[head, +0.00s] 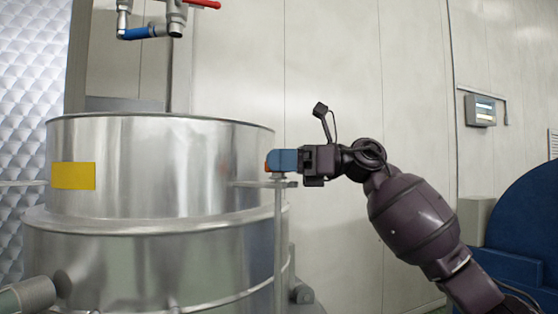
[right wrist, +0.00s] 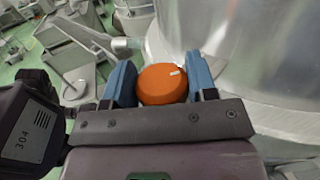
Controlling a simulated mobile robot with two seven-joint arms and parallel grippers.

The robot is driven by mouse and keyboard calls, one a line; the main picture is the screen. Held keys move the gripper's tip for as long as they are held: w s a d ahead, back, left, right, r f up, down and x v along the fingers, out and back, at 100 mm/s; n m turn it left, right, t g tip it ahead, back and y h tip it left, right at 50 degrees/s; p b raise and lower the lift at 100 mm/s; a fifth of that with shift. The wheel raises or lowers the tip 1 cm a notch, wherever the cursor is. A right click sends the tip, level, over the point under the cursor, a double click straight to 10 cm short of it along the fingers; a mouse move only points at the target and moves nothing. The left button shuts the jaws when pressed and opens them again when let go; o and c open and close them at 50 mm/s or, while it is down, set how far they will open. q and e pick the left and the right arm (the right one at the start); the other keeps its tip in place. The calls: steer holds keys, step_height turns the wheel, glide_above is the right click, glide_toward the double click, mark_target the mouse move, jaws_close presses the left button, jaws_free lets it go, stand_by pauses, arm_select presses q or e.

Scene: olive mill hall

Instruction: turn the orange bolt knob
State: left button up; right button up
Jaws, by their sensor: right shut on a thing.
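The orange bolt knob (right wrist: 162,86) sits between the two blue fingers of my right gripper (right wrist: 161,82) in the right wrist view. It is round, with a small white mark near its upper right edge. In the head view only a sliver of orange shows at the tip of my right gripper (head: 281,161), beside the upper right side of the steel tank (head: 150,170). The fingers are shut on the knob from its two sides. A thin upright post (head: 278,235) stands below it. My left gripper is not in view.
A yellow label (head: 74,176) is on the tank. Taps with a blue handle (head: 136,33) and a red handle (head: 203,4) hang above it. A wall display (head: 480,110) and a blue round machine part (head: 525,235) are at the right. The wall behind my right arm is bare.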

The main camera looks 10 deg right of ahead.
steer(key=shift+f, duration=0.35)
steer(key=o, duration=0.9)
steer(key=shift+w+a, duration=0.1)
steer(key=shift+w, duration=0.05)
steer(key=shift+o, duration=0.2)
steer(key=shift+r, duration=0.15)
steer(key=s+d+b, duration=0.1)
steer(key=d+b, duration=0.1)
steer(key=d, duration=0.8)
steer(key=shift+s+d, duration=0.35)
steer(key=shift+d, duration=0.05)
steer(key=shift+c, duration=0.4)
